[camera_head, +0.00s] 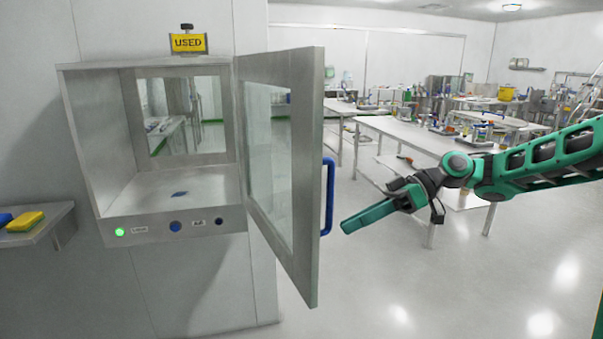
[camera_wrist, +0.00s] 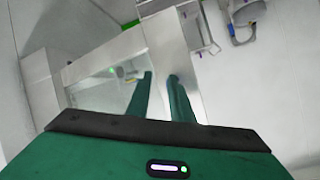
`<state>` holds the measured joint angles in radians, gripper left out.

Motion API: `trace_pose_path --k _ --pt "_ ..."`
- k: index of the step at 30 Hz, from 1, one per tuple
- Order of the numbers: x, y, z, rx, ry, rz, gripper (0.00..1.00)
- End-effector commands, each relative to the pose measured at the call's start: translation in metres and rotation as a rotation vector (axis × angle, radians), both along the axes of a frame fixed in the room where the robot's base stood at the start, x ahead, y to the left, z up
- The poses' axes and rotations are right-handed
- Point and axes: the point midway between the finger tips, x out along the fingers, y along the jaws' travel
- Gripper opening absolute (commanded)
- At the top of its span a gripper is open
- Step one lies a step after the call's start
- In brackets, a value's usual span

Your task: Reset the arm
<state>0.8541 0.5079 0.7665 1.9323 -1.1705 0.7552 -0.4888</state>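My green arm reaches in from the right in the head view. My gripper (camera_head: 345,229) points left and slightly down, in front of the open hatch door (camera_head: 308,180) and just right of its blue handle (camera_head: 328,197). In the wrist view my gripper (camera_wrist: 160,76) shows two green fingers with a gap between them and nothing held. A metal panel, seemingly the door, lies beyond the fingertips there. In the head view a small gap shows between the fingertips and the handle. The handle cannot be made out in the wrist view.
The wall hatch (camera_head: 165,195) stands open with a small dark blue item on its floor, a green light and a yellow USED sign (camera_head: 188,43) on top. A side shelf (camera_head: 40,228) holds yellow and blue items. Benches (camera_head: 410,135) stand behind my arm. The front floor is clear.

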Motion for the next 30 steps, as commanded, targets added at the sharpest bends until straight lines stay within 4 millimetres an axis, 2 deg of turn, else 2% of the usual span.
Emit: trace_pose_path --k 1,3,6,12,17,20,24,30 --pt "-0.006 0.0 -0.018 -0.093 0.048 -0.034 0.2" --pt "-0.012 -0.007 -0.04 -0.21 0.115 -0.097 0.2" --pt "-0.023 -0.026 -0.067 -0.369 0.203 -0.201 0.2" --pt "-0.055 -0.079 -0.098 -0.643 0.352 -0.449 0.2" --pt "-0.09 -0.129 -0.103 -0.808 0.454 -0.681 0.2" --pt "-0.118 -0.16 -0.1 -0.881 0.515 -0.835 0.2" --pt "-0.163 -0.199 -0.094 -0.945 0.604 -1.057 0.2" --pt "-0.234 -0.242 -0.088 -0.961 0.747 -1.352 0.2"
